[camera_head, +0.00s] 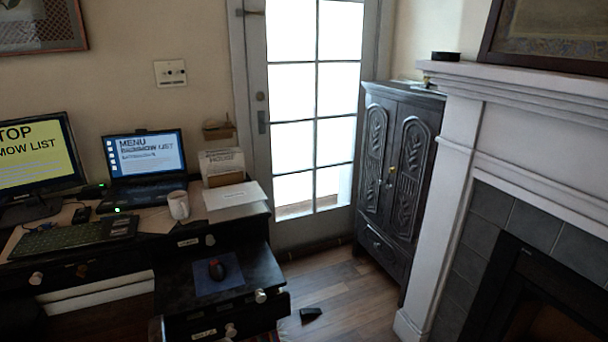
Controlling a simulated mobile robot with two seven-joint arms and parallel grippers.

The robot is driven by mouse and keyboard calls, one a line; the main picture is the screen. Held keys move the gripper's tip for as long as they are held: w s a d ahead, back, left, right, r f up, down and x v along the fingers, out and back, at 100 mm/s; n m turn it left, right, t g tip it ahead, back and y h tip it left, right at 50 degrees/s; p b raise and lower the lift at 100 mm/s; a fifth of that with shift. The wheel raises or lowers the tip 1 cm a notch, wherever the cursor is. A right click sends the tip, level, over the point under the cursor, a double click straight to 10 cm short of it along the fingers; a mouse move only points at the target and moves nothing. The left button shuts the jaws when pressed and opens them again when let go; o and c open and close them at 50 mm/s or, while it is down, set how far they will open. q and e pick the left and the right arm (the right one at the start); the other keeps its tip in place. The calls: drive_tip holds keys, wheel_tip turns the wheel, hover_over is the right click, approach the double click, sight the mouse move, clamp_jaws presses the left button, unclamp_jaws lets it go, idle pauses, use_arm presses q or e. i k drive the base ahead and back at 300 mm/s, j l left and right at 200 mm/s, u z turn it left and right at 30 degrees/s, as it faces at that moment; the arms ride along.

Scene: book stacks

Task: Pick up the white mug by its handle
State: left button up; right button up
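A white mug (179,206) stands upright on the dark desk (258,209), in front of the open laptop and left of some white papers. Its handle is too small to make out clearly. Neither of my grippers shows in the head view.
A laptop (146,165), a monitor (35,160) and a keyboard (66,238) are on the desk. A black object (310,314) lies on the wooden floor. A dark cabinet (396,180) and fireplace (470,180) stand right.

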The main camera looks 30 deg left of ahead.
sight(179, 203)
drive_tip(key=i+u, duration=0.3)
drive_tip(key=i, duration=0.35)
drive_tip(key=i+u, duration=0.3)
drive_tip(key=i, duration=0.35)
drive_tip(key=i+l+u, duration=0.35)
drive_tip(key=i, duration=0.25)
drive_tip(key=i+u, duration=0.2)
drive_tip(key=u, duration=0.25)
drive_tip(key=i+u, duration=0.2)
drive_tip(key=u, duration=0.25)
drive_tip(key=i+l+u, duration=0.15)
drive_tip(key=u, duration=0.25)
drive_tip(key=i+l+u, duration=0.15)
drive_tip(key=u, duration=0.3)
